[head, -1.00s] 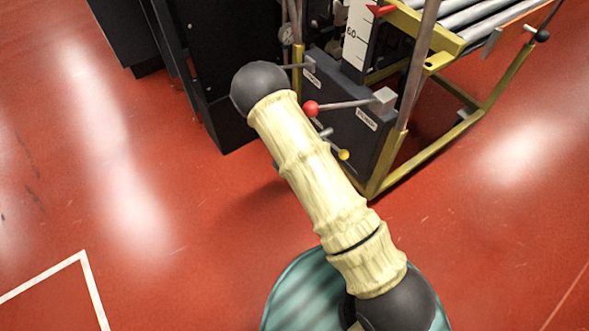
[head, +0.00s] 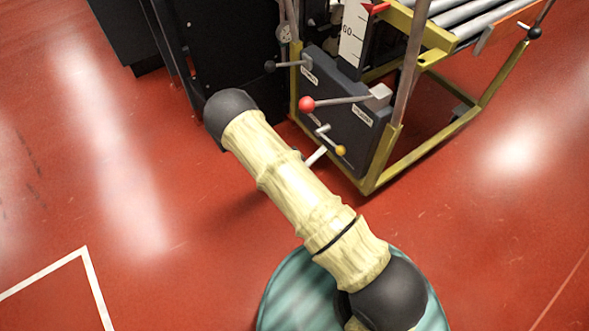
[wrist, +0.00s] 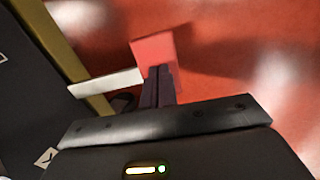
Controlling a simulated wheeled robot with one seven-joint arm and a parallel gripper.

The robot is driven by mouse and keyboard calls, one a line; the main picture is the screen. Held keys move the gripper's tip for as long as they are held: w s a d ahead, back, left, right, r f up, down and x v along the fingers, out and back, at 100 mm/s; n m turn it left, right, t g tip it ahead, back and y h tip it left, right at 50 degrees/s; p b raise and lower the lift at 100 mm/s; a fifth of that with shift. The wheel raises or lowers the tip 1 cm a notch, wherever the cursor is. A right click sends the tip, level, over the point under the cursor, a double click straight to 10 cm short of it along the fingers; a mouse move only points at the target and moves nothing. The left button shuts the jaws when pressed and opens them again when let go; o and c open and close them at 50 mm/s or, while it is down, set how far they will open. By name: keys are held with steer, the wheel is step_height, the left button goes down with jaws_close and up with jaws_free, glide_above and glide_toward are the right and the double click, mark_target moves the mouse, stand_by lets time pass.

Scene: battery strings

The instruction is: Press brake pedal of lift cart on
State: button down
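The lift cart has a yellow frame (head: 368,186) and a dark panel (head: 352,137) at upper centre right in the head view. What looks like its brake pedal shows in the wrist view as a red pad (wrist: 153,50) on a pale bar (wrist: 108,83). In the head view only part of the bar (head: 316,156) shows, and my arm hides the pad. My gripper (wrist: 161,72) is shut and empty, with its dark fingers together. The fingertips overlap the pad's lower edge in the wrist view. I cannot tell whether they touch it.
The panel carries levers with a red knob (head: 306,104), a yellow knob (head: 340,150) and a black knob (head: 270,66). Black cabinets (head: 222,50) stand left of the cart. Metal rollers (head: 480,18) lie on top. The red floor (head: 120,190) at left is clear.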

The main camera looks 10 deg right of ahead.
steer(key=shift+f, duration=0.25)
steer(key=shift+a+r+p, duration=0.1)
steer(key=shift+r+p, duration=0.3)
steer(key=shift+p, duration=0.1)
steer(key=a+p+v, duration=0.1)
steer(key=p+v, duration=0.7)
steer(key=v, duration=0.5)
steer(key=shift+s, duration=0.35)
steer(key=shift+a, duration=0.15)
